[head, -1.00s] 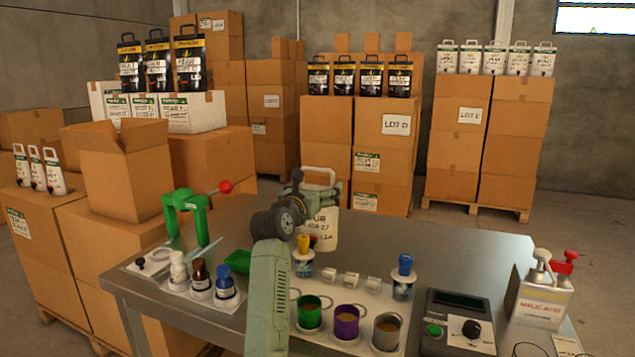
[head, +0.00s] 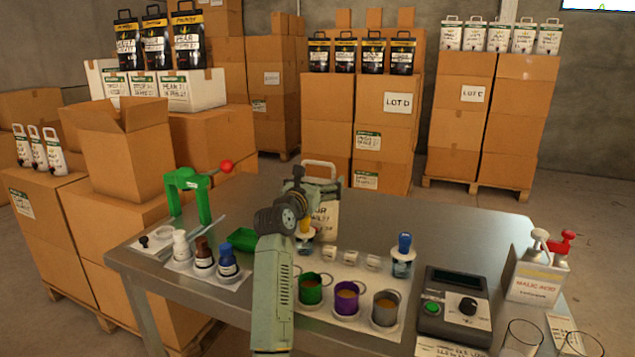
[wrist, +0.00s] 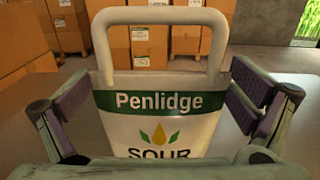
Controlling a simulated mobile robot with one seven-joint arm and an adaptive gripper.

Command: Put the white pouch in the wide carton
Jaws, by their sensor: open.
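The white pouch (head: 326,220) stands upright on the metal bench, partly hidden behind my gripper in the head view. In the wrist view the pouch (wrist: 165,105) shows a green "Penlidge" band, the word "SOUR" and a pale loop handle rising above it. My gripper (head: 312,190) is open at the pouch. In the wrist view its fingers (wrist: 165,112) are on either side of the pouch, below the handle; I cannot tell whether they touch it. An open brown carton (head: 128,160) with raised flaps stands at the left; I cannot tell if it is the wide one.
On the bench (head: 440,225) are a green press (head: 187,190), small bottles (head: 204,255), colored cups (head: 346,298), a grey scale (head: 455,305) and a malic acid container (head: 535,275). Carton stacks with black and white pouches stand behind. The bench's right rear is clear.

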